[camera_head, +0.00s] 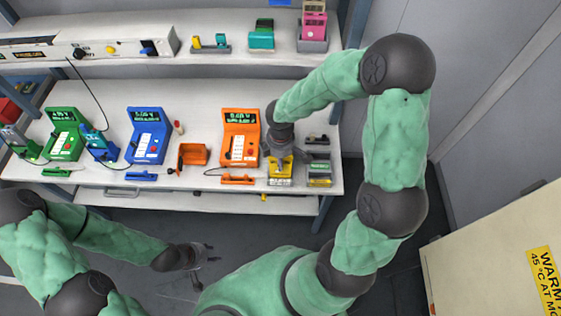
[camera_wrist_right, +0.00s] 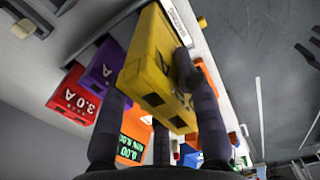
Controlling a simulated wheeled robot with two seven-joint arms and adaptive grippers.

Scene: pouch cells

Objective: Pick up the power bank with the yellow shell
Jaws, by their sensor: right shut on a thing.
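The power bank with the yellow shell (camera_wrist_right: 150,65) fills the middle of the right wrist view, between my dark fingers. In the head view its yellow body (camera_head: 281,171) shows just below my right gripper (camera_head: 284,158), at the front right of the bench. My right gripper is shut on it; the fingers partly cover the shell. Whether it touches the bench is unclear. My left gripper (camera_head: 207,254) is empty, low in front of the bench, with its fingers apart.
The white bench (camera_head: 208,100) holds a green meter (camera_head: 64,134), a blue meter (camera_head: 146,134) and an orange meter (camera_head: 239,137). An orange bin (camera_head: 192,154) stands between the last two. Red (camera_wrist_right: 75,97) and purple (camera_wrist_right: 103,68) blocks show in the wrist view. A shelf (camera_head: 210,62) runs behind.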

